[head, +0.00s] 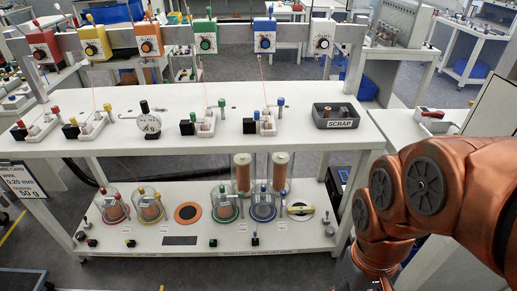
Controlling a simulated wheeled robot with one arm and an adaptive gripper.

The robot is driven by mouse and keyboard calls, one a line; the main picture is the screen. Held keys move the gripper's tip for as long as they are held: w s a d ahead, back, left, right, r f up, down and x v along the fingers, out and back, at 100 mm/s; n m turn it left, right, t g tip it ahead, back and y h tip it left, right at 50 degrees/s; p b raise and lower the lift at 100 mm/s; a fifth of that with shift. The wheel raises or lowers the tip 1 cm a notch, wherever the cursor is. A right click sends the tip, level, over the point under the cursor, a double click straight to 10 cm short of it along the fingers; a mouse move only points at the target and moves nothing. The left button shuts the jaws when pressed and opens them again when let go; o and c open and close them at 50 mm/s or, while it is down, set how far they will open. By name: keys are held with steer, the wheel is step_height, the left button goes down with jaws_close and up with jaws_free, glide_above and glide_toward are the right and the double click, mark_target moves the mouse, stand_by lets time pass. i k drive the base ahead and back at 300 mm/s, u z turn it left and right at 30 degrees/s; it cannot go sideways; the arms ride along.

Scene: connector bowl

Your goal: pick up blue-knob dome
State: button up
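The blue-knob dome (263,207) is a clear, low dome with a small blue knob on top and a blue ring around its base. It stands upright on the lower shelf, right of the green-knob dome (225,207). Its contents are hard to make out. My copper-coloured arm comes in from the right and bends down past the bench's right end. My gripper is below the bottom edge of the picture, so its state and its distance from the dome do not show.
A red-knob dome (111,207) and a yellow-knob dome (149,206) stand farther left on the lower shelf (180,253). Tall clear cylinders with copper spools (281,170) stand close behind the blue-knob dome. The tabletop (200,150) overhangs the shelf. A white disc with a yellow bar (299,210) lies to the right.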

mark_target(267, 208)
steer(key=u, duration=0.5)
steer(key=k, duration=0.6)
steer(key=u, duration=0.85)
steer(key=k, duration=0.65)
steer(key=u, duration=1)
steer(key=i, duration=1.55)
steer(key=z, duration=0.55)
steer(key=i, duration=0.95)
steer(key=z, duration=1.5)
steer(key=i, duration=0.55)
steer(key=z, duration=0.55)
